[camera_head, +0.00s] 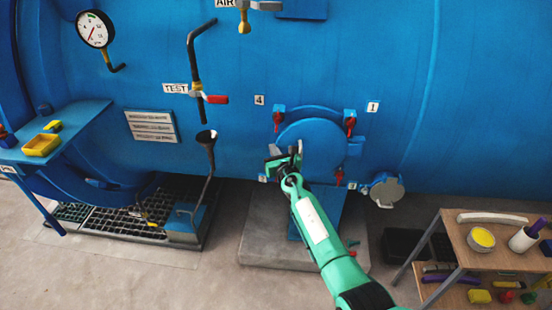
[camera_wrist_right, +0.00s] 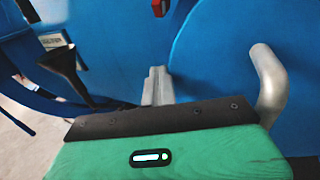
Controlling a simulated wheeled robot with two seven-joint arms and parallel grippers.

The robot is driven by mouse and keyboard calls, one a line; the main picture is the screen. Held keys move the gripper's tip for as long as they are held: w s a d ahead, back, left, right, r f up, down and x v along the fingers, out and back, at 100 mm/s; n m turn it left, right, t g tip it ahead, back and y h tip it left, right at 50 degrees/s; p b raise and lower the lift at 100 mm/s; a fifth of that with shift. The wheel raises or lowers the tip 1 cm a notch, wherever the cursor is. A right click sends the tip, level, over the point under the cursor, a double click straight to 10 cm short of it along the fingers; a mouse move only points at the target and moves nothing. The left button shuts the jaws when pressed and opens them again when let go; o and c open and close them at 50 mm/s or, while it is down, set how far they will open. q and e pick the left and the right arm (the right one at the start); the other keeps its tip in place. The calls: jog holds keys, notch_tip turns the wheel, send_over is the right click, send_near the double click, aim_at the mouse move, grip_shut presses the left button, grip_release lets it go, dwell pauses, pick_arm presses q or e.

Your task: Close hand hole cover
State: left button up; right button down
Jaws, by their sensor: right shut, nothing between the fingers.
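The hand hole cover (camera_head: 322,142) is a round blue disc at its port on the blue vessel wall. I cannot tell whether it sits flush. Red-handled clamps (camera_head: 350,122) stand around the port, beside small numbered labels. My right gripper (camera_head: 283,158) is at the cover's lower left edge, shut and empty. In the right wrist view, its fingertips (camera_wrist_right: 157,88) are together in front of the blue surface, and a grey bent handle (camera_wrist_right: 271,82) stands to their right on the cover. Touching cannot be told. My left gripper is out of view.
A black funnel (camera_head: 207,138) and a TEST pipe (camera_head: 193,60) with a red lever are left of the port. A grey round fitting (camera_head: 385,188) is at lower right. A wooden shelf cart (camera_head: 460,240) with tools stands at right. A blue shelf (camera_head: 85,120) is at left.

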jog(key=shift+w+d+m+h, duration=0.1)
jog(key=shift+w+m+h, duration=0.75)
jog(key=shift+w, duration=0.8)
jog(key=shift+f, duration=0.1)
